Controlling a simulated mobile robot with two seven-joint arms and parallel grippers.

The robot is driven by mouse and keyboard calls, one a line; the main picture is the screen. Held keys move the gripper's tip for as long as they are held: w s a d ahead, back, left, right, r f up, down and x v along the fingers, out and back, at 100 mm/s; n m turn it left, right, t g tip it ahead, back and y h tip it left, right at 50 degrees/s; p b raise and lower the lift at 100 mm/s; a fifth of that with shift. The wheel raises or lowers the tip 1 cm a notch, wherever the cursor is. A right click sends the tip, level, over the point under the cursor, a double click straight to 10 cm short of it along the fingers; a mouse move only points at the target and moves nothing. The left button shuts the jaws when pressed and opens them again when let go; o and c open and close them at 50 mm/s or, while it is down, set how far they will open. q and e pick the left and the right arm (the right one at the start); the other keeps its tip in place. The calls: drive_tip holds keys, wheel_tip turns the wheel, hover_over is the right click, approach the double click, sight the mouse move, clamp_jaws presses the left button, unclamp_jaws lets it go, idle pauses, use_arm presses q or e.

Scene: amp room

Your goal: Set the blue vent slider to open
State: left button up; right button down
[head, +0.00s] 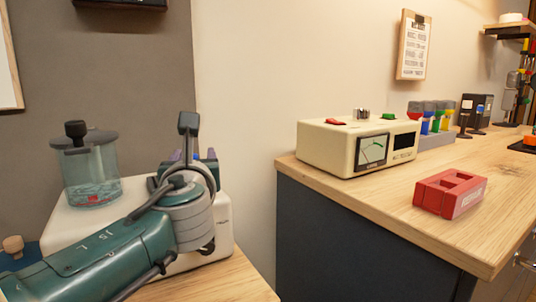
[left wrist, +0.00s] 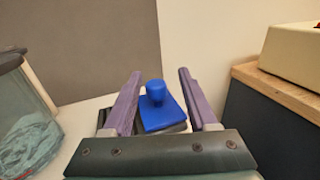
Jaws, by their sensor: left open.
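The blue vent slider (left wrist: 163,113) shows in the left wrist view as a blue plate with a round knob on top. It sits on the white unit (head: 226,235), and in the head view my arm mostly hides it. My left gripper (left wrist: 161,73) is open, with one purple finger on each side of the blue slider in the picture. I see no clear contact between the fingers and the slider. In the head view my left gripper (head: 190,156) is over the white unit, largely behind my own wrist. My right gripper is not in view.
A clear canister (head: 90,182) with a black knob stands on the white unit, left of my arm. Across a gap, a wooden counter (head: 395,205) holds a cream meter box (head: 340,150) and a red block (head: 436,194). The wall is close behind.

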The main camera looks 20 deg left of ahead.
use_arm(q)
drive_tip(key=shift+s+d, duration=0.15)
drive_tip(key=shift+s, duration=0.1)
drive_tip(key=p+v, duration=0.2)
drive_tip(key=v, duration=0.7)
drive_tip(key=shift+s+d+p, duration=0.15)
drive_tip(key=shift+p, duration=0.15)
